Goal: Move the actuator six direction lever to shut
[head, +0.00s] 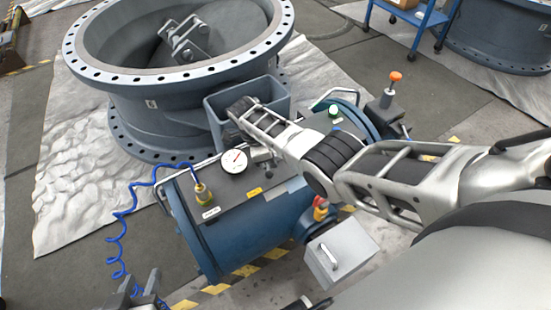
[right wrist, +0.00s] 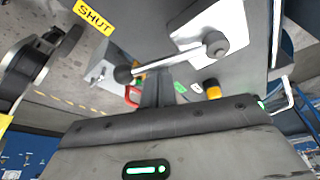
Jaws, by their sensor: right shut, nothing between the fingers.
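The lever (right wrist: 155,67) is a metal rod with a black ball knob (right wrist: 122,74) at its left end and a round hub (right wrist: 215,44) at its right end, in the right wrist view. A yellow SHUT label (right wrist: 94,15) lies above and left of the knob. My right gripper's shut, empty fingers (right wrist: 156,92) stand close below the rod; contact cannot be told. In the head view my right gripper (head: 241,108) reaches over the blue actuator (head: 238,230), and my arm hides the lever. My left gripper (head: 141,279) is open at the bottom left, partly cut off.
The large flanged valve (head: 165,100) stands behind the actuator. A pressure gauge (head: 234,161), a yellow fitting (head: 203,194), a blue coiled hose (head: 117,240) and a grey box (head: 340,251) surround the work area. An orange-topped switch (head: 394,78) stands to the right.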

